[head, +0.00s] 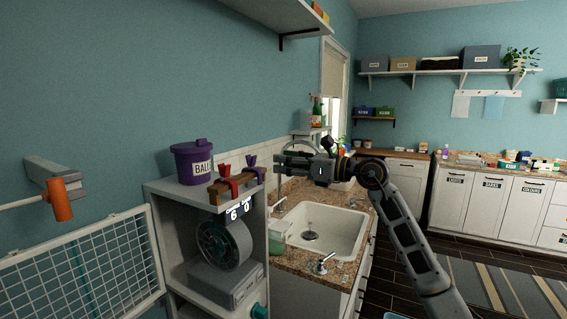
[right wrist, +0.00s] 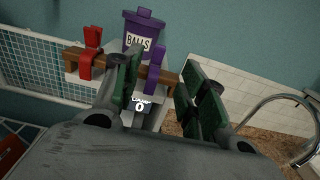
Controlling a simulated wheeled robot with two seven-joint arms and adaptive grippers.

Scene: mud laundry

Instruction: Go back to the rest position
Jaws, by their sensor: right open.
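My right gripper (head: 285,160) reaches in from the right in the head view, its fingers pointing left, near the right end of a wooden rail on a grey shelf unit (head: 178,245). In the right wrist view the gripper (right wrist: 168,88) is open, with two green-padded fingers apart and nothing seen held. Beyond the fingers, a red clip (right wrist: 91,52) and a purple clip (right wrist: 153,66) sit on the wooden rail (right wrist: 75,58). My left gripper is in neither view.
A purple BALLS bin (head: 193,163) stands on the shelf unit. A white sink (head: 320,232) with a tap lies below my right forearm. A wire mesh panel (head: 85,265) is at the left.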

